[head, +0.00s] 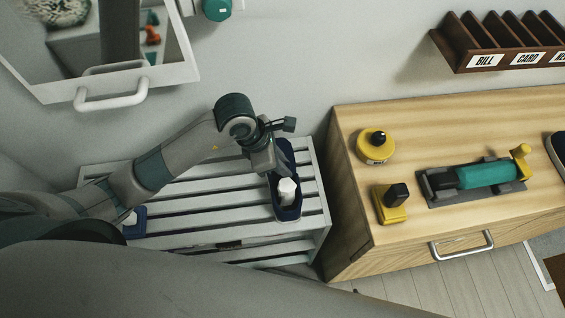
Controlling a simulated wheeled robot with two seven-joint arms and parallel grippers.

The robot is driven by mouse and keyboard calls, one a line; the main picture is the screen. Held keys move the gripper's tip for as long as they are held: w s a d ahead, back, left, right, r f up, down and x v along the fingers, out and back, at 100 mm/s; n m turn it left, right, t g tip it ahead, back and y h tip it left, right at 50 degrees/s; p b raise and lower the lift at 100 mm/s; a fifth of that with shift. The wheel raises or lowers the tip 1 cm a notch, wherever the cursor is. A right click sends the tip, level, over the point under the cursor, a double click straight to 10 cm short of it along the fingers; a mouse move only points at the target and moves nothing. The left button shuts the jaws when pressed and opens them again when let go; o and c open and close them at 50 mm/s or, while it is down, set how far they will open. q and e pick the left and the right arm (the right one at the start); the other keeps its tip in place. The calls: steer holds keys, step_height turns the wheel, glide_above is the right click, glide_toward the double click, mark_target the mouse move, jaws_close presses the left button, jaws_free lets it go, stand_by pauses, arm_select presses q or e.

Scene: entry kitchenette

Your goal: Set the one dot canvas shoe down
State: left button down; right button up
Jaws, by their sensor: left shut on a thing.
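A navy canvas shoe (292,210) with a white piece inside its opening is at the right end of the grey slatted rack (200,205). My left gripper (270,165) is shut on one end of this shoe, the end toward the wall. The shoe is over the slats; I cannot tell whether it touches them. No dot mark can be made out on it. Another navy shoe (135,228), also with white in it, is at the rack's left part, partly hidden by my left arm. My right gripper is not in view.
A wooden cabinet (440,125) stands right of the rack, with a yellow round bottle (376,147), a yellow block-shaped item (391,204) and a teal roller (487,173) on top. A brown sorter (480,45) is on the wall. The rack's middle slats are clear.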

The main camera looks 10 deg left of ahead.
arm_select(q)
steer(key=c, duration=2)
jaws_free()
steer(key=shift+f, duration=0.1)
steer(key=o, duration=0.3)
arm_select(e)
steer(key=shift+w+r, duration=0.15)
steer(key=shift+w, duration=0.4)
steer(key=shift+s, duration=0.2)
